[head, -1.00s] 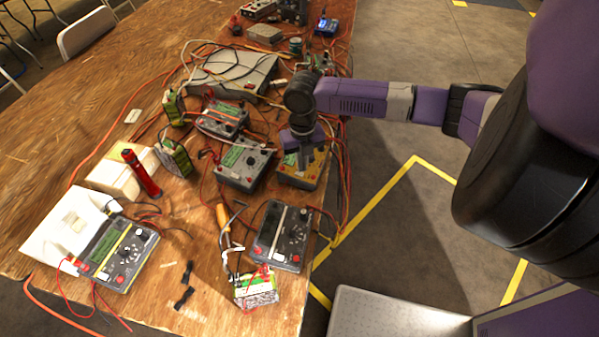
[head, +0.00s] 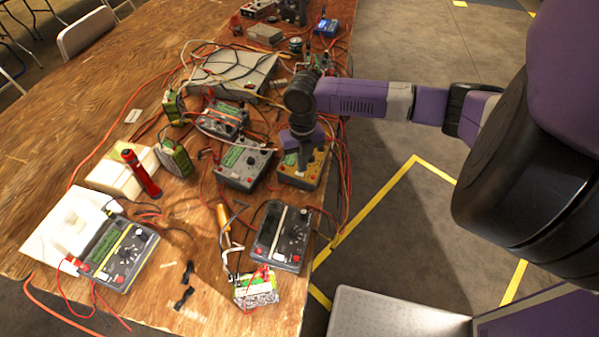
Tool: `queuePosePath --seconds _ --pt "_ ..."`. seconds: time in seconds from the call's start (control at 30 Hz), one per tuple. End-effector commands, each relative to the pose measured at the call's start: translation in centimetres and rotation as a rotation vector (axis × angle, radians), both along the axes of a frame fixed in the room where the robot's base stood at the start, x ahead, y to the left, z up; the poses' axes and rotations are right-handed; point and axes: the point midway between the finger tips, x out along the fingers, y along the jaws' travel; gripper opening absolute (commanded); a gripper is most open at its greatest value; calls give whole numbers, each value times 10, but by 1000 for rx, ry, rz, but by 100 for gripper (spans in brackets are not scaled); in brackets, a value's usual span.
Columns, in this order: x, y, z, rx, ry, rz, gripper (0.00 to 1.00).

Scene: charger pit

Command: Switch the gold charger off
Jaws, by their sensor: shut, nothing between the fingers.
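The gold charger (head: 314,179) lies near the right edge of the wooden table. It has a yellow-gold case with a dark front panel and a red spot at its lower right. My gripper (head: 304,170) points down over the charger, shut and empty, and hides much of its face. I cannot tell whether the fingertips touch it. The charger's switch cannot be made out behind my gripper.
A grey charger (head: 243,165) stands close on the left. A dark charger (head: 281,236) lies in front, and a yellow-striped one (head: 119,254) at the front left. Red cables (head: 345,190) run along the table's right edge.

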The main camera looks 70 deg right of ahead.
Motion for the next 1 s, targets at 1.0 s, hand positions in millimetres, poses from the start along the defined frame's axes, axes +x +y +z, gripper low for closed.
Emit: queuePosePath --seconds 1.0 --pt "0 0 -10 0 0 0 0"
